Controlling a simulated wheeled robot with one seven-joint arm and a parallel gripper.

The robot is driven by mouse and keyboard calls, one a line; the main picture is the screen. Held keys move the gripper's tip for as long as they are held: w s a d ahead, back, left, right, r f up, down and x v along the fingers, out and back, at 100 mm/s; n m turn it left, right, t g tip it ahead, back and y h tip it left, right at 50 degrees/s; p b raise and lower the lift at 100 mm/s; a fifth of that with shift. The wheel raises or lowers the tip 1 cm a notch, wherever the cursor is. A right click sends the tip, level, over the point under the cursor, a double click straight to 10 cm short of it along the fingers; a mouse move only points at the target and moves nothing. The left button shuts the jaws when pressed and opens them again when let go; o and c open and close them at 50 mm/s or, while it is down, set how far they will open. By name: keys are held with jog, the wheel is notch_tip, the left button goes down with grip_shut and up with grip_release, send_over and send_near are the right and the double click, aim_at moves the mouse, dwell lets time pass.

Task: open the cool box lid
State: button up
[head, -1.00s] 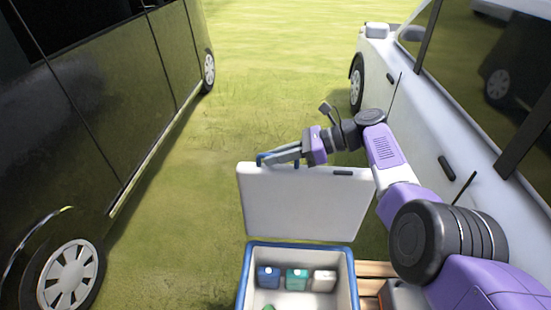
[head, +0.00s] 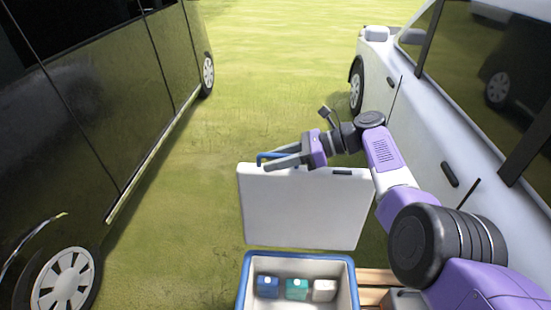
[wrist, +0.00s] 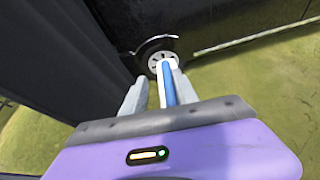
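The cool box (head: 352,268) stands low in the head view, with its inside uncovered. Its white lid (head: 303,208) stands upright at the far side of the box, with a blue handle (head: 263,155) at its top edge. My gripper (head: 273,157) is at that handle. In the wrist view its two fingers (wrist: 153,92) are apart, and a blue strip (wrist: 170,84) shows beside the right finger. I cannot tell whether a finger touches it.
Small blue, teal and white packs (head: 297,288) lie inside the box. A wooden slatted surface (head: 374,278) is beside it. A dark van (head: 100,100) stands left and a white vehicle (head: 440,130) right, close to my arm.

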aim_at(303, 169)
jog(key=shift+r, duration=0.15)
jog(key=shift+b+v, duration=0.3)
jog(key=shift+v, duration=3.6)
jog(key=shift+d, duration=0.1)
jog(key=shift+b+v, duration=0.35)
jog(key=shift+v, duration=1.05)
jog(key=shift+w+f+b+v, duration=0.1)
jog(key=shift+b+v, duration=0.3)
jog(key=shift+v, duration=0.4)
jog(key=shift+w+f+b+v, duration=0.15)
jog(key=shift+b+v, duration=0.25)
jog(key=shift+v, duration=0.35)
jog(key=shift+b+v, duration=1.1)
jog(key=shift+d+r, duration=0.15)
jog(key=shift+d, duration=0.2)
jog(key=shift+r, duration=0.15)
